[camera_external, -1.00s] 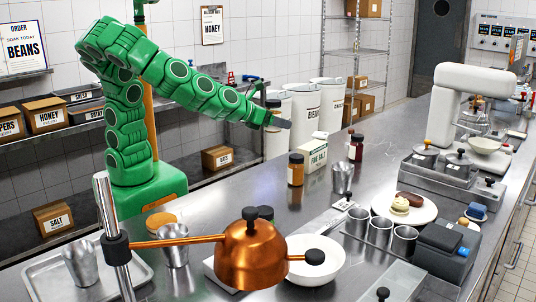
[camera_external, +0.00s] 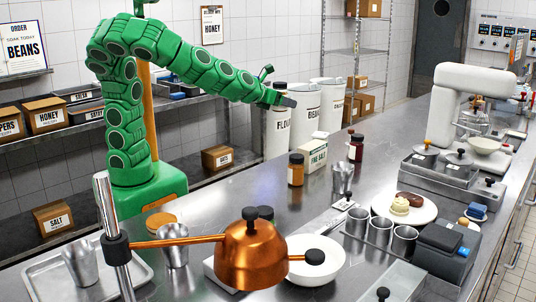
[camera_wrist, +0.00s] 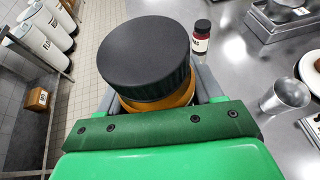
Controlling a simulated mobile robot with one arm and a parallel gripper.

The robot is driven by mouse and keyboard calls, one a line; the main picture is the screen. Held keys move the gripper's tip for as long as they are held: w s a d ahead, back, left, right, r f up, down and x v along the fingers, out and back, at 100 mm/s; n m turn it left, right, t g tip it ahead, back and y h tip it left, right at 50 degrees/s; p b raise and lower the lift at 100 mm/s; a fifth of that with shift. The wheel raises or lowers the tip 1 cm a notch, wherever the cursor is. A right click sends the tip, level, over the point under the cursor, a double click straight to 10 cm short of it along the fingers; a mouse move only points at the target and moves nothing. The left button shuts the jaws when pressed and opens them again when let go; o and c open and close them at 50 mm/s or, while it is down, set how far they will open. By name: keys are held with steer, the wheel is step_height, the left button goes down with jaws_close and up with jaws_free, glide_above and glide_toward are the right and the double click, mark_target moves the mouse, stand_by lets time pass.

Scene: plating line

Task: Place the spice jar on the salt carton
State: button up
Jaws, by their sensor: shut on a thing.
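My gripper (camera_external: 286,101) is shut on a jar, held in the air above the counter, up and left of the salt carton in the external view. In the wrist view the held jar's black ribbed lid (camera_wrist: 146,57) and part of its amber body (camera_wrist: 158,103) show between the fingers. The external view shows its dark lid (camera_external: 279,86); most of its body is hidden. The salt carton (camera_external: 315,156), green and white and marked FINE SALT, stands upright on the counter, apart from the held jar. I cannot make out the carton in the wrist view.
An amber jar with a dark lid (camera_external: 296,170) stands just left of the carton. A dark red jar (camera_external: 356,148) stands to its right, and a metal cup (camera_external: 342,178) in front. White bins (camera_external: 306,105) stand behind the counter.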

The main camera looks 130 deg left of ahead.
steer(key=w+a+f, duration=0.4)
steer(key=w+a, duration=0.1)
glide_above(316, 144)
steer(key=shift+s+a+f, duration=0.1)
steer(key=shift+f, duration=1.2)
steer(key=shift+s+a+f, duration=0.1)
steer(key=shift+f, duration=2.7)
steer(key=shift+f, duration=0.15)
steer(key=o, duration=1.2)
steer(key=shift+o, duration=0.2)
steer(key=shift+r, duration=0.2)
steer(key=shift+v, duration=0.75)
steer(key=v, duration=1)
steer(key=shift+d, duration=0.3)
